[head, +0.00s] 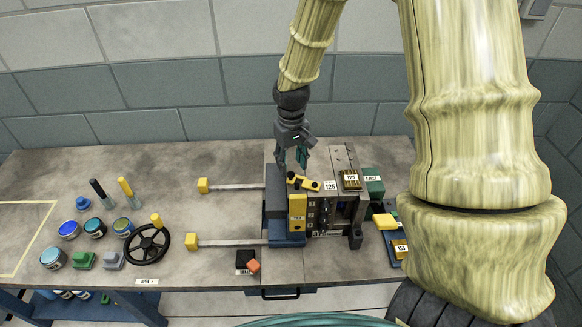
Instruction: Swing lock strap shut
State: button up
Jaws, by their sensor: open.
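A mould block (325,210) stands on the bench right of centre, with a white label "125" on it. A short yellow strap with black knobs (304,182), which looks like the lock strap, lies slantwise across the block's top left part. I cannot tell from this view whether it bridges both halves. My gripper (291,161) points down just above and behind the strap, jaws apart and with nothing between them. It appears not to touch the strap. The strap's far end is close to the fingertips in the picture.
Two rods with yellow ends (203,186) reach left from the block. A black handwheel (149,244) and several small pots (69,230) stand at left. A green box (373,184) and a blue tray (391,247) lie right of the block. The wall is close behind.

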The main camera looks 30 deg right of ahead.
aim_at(291, 174)
jog(key=shift+s+f, duration=0.1)
jog(key=shift+f, duration=0.35)
jog(key=shift+w+f+p, duration=0.25)
jog(key=shift+f+p, duration=0.05)
jog(key=shift+f, duration=0.55)
jog(key=shift+s+f, duration=0.1)
jog(key=shift+f, duration=0.35)
jog(key=shift+a, duration=0.1)
grip_shut()
